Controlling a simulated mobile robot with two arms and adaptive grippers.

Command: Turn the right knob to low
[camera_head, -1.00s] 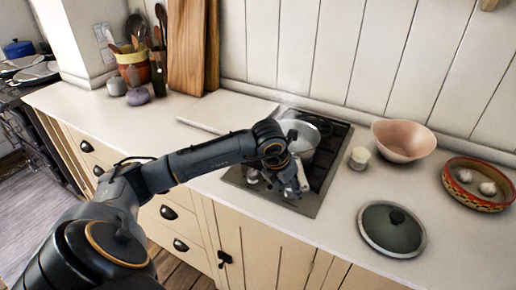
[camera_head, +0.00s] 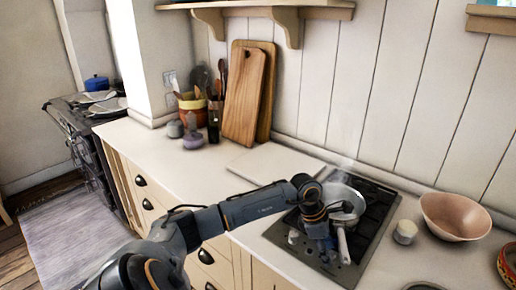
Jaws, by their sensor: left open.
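The dark hob (camera_head: 374,236) is set into the white counter, with a steaming metal pan (camera_head: 346,195) on it. The pan's pale handle (camera_head: 343,246) points toward the front edge. A small light knob (camera_head: 293,236) shows at the hob's front left. My left gripper (camera_head: 326,245) is over the front of the hob, beside the pan handle, pointing down and open. The gripper and the handle cover the area right of that knob, so I cannot make out the right knob or its setting. My right gripper is out of view.
A small pale jar (camera_head: 405,232) and a pink bowl (camera_head: 456,216) stand right of the hob. A patterned bowl (camera_head: 508,264) and a lid (camera_head: 424,286) are cut off at the frame edge. A white board (camera_head: 272,163) lies left of the hob. Wooden boards (camera_head: 245,97) lean on the wall.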

